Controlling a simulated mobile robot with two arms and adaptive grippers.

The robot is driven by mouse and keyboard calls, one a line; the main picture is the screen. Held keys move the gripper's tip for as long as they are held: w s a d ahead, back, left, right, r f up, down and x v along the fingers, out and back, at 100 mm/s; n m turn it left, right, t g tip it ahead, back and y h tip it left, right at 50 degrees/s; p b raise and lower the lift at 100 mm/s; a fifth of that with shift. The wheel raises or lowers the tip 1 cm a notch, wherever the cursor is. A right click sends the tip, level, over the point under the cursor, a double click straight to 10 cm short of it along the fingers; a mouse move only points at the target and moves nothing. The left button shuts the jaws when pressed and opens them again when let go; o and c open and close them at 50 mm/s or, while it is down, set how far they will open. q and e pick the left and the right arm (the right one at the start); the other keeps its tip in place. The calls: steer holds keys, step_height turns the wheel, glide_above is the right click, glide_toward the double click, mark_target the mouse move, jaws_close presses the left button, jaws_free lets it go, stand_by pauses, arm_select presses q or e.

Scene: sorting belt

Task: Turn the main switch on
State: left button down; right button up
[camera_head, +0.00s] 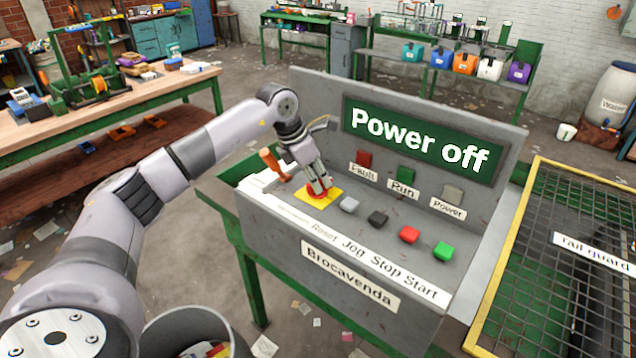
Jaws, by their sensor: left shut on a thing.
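The control console (262,222) has a sign (420,140) reading "Power off". A lever with an orange handle (270,162) stands tilted at the console's left end; it looks like the main switch, but I cannot read a label on it. My left gripper (318,186) points down just right of the lever, apart from its handle. It is shut on the red knob (314,192) on a yellow plate (326,202), and its fingers hide part of the knob. My right gripper is out of view.
Grey, black, red (409,234) and green (446,252) buttons run along the panel, labelled Reset, Jog, Stop and Start. Fault (364,158), Run (405,175) and Power (452,194) lamps sit behind. A yellow-framed mesh guard (482,318) stands at right.

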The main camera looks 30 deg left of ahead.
arm_select(q)
steer(key=m+g+h, duration=0.1)
steer(key=m, duration=0.5)
steer(key=shift+w+a+r+g+h+b, duration=0.1)
steer(key=shift+w+g+h+b, duration=0.05)
steer(key=shift+g+h+b, duration=0.25)
steer(key=m+g, duration=0.1)
steer(key=m, duration=0.2)
steer(key=m+g, duration=0.1)
steer(key=m, duration=0.2)
steer(key=shift+r+m, duration=0.1)
steer(key=shift+m, duration=0.2)
steer(key=c, duration=1.6)
jaws_free()
steer(key=shift+o, duration=0.2)
steer(key=v, duration=1.1)
steer(key=shift+w+a+r, duration=0.2)
steer(key=shift+a+r, duration=0.05)
steer(key=shift+a, duration=0.1)
